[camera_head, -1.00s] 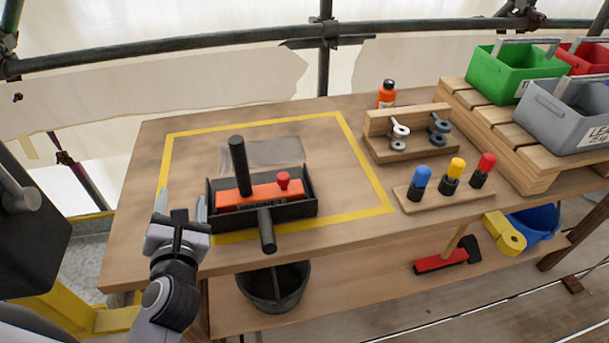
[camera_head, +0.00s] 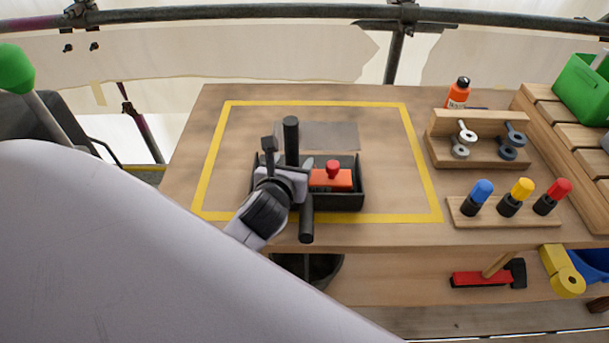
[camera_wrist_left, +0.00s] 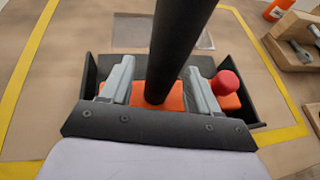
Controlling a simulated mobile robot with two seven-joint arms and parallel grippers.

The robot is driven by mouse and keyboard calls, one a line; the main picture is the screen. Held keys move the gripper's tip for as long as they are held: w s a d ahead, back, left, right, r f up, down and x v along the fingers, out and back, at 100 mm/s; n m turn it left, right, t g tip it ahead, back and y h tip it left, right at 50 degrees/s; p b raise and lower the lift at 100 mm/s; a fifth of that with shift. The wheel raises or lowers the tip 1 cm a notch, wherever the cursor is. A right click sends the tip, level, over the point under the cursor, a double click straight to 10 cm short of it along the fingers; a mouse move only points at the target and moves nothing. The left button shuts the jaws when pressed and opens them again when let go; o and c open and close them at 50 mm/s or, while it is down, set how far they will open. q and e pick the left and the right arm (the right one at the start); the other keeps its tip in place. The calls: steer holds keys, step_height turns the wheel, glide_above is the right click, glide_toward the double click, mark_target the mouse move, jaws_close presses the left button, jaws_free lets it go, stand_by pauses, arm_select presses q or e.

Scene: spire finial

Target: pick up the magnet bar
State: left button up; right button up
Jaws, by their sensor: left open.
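An orange bar with a red knob (camera_head: 333,168), which I take for the magnet bar (camera_head: 335,180), lies in a black open tray (camera_head: 357,199) on the table. A thick black post (camera_head: 291,140) stands up at the bar; it also shows in the left wrist view (camera_wrist_left: 183,35). A second black cylinder (camera_head: 306,222) is at the tray's front side. My left gripper (camera_head: 280,170) is over the left part of the tray. In the left wrist view its open fingers (camera_wrist_left: 160,75) are on either side of the post, above the orange bar (camera_wrist_left: 170,97). Contact cannot be told. My right gripper is not in view.
A yellow outline (camera_head: 420,168) surrounds the tray area, with a grey plate (camera_head: 330,134) behind. To the right are a wooden rack (camera_head: 478,140), an orange bottle (camera_head: 458,93) and a board with coloured-topped pegs (camera_head: 500,215). A red hammer (camera_head: 485,278) lies on the lower shelf.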

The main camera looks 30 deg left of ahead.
arm_select(q)
steer(key=shift+x, duration=1.35)
steer(key=c, duration=0.9)
jaws_close()
steer(key=shift+r, duration=0.1)
